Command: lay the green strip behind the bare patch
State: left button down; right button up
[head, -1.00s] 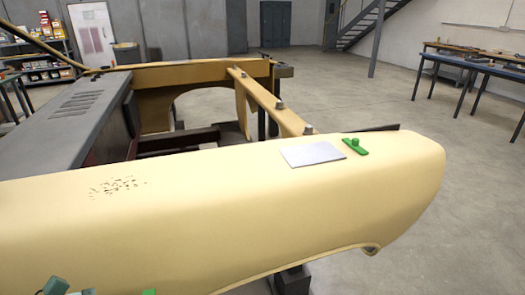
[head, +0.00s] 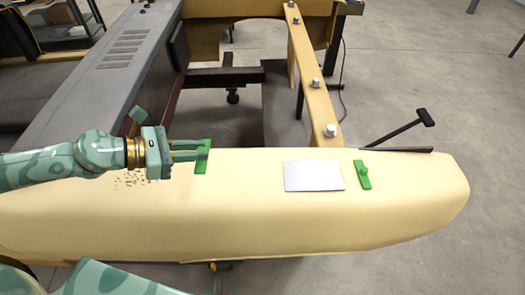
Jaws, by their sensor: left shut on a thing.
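The bare patch (head: 314,176) is a pale grey rectangle on top of the cream fender (head: 260,215). One green strip (head: 363,178) with a knob lies on the fender just right of the patch, apart from it. My left gripper (head: 202,152) reaches in from the left and is shut on another green strip (head: 203,166). It holds this strip near the fender's far edge, well left of the patch. I cannot tell whether the held strip touches the fender. My right gripper is not in view.
A cluster of small rust holes (head: 130,181) marks the fender below my left wrist. A dark strip (head: 395,150) lies along the far right edge, with a black T-shaped bar (head: 398,129) beyond. A cream rail with bolts (head: 316,95) runs back behind the patch.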

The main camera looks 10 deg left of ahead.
pick_arm(q)
jog(key=w+d+p, duration=0.2)
jog(key=d+p, duration=0.2)
jog(key=p, duration=0.1)
send_over(256, 179)
jog(key=f, duration=0.5)
jog(key=a+f, duration=0.1)
jog(key=f, duration=0.2)
jog(key=shift+s+f, duration=0.15)
jog(key=shift+f, duration=0.15)
jog(key=shift+d+f, duration=0.2)
jog(key=shift+f, duration=0.05)
jog(key=f, duration=0.1)
jog(key=f+b, duration=0.2)
jog(key=shift+w+d+f, duration=0.25)
jog(key=shift+f, duration=0.15)
